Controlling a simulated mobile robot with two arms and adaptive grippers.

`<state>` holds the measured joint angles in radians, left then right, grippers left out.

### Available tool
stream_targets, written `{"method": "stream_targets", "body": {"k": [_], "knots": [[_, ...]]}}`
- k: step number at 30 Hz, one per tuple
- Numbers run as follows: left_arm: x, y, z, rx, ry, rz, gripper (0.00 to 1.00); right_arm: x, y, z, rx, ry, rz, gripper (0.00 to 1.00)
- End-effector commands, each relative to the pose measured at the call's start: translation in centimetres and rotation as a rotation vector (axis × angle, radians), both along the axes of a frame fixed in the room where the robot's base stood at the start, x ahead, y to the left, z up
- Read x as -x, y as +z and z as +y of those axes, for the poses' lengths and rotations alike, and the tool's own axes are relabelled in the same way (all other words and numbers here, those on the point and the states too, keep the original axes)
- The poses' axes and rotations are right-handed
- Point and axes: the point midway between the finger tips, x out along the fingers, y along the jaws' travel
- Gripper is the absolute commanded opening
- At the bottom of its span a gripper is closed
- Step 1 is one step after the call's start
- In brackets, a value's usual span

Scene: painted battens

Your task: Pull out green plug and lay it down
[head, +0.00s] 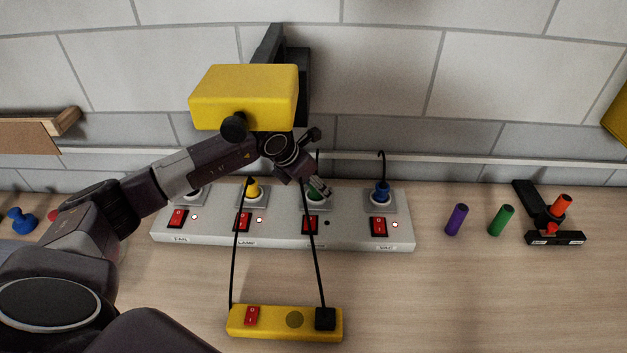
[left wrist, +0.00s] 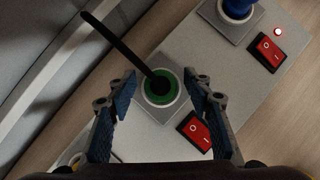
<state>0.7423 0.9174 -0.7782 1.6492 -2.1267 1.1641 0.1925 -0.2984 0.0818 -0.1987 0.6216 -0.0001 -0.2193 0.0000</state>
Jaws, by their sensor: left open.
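The green plug (left wrist: 162,87) sits in a round socket on the grey power strip (left wrist: 235,70), with a black cable (left wrist: 125,42) rising from it to the upper left. In the head view the green plug (head: 314,192) is partly hidden by my left gripper (head: 319,188). That gripper is open over it. In the left wrist view the blue-padded fingers of my left gripper (left wrist: 160,82) stand apart, one on each side of the plug, with gaps left. Whether the fingertips are level with the plug's body is hard to tell. My right gripper is not in view.
A yellow plug (head: 253,189) and a blue plug (head: 382,190) flank the green one. Red switches (head: 378,226) line the power strip. A yellow switch box (head: 275,320) lies in front. Purple (head: 456,219) and green (head: 501,219) cylinders stand right; bare table lies between strip and cylinders.

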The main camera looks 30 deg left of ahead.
Motion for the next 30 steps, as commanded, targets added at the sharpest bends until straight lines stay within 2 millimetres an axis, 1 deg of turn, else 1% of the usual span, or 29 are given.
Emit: {"method": "stream_targets", "body": {"k": [5,17,18,24,25,30], "knots": [[0.01,-0.04,-0.02,0.0,0.0,0.0,0.46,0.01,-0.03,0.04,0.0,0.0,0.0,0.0],[0.01,0.01,-0.01,0.0,0.0,0.0,0.04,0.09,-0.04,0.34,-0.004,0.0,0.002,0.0],[0.02,0.0,0.0,0.0,0.0,0.0,0.24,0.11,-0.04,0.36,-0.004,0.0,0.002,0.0],[0.01,0.03,0.0,0.0,0.0,0.0,0.02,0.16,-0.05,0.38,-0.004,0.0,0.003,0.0],[0.01,0.04,0.0,0.0,0.0,0.0,0.0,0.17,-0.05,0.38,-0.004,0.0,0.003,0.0],[-0.02,0.14,0.01,0.0,0.0,-0.001,0.0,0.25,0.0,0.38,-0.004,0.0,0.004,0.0]]}}
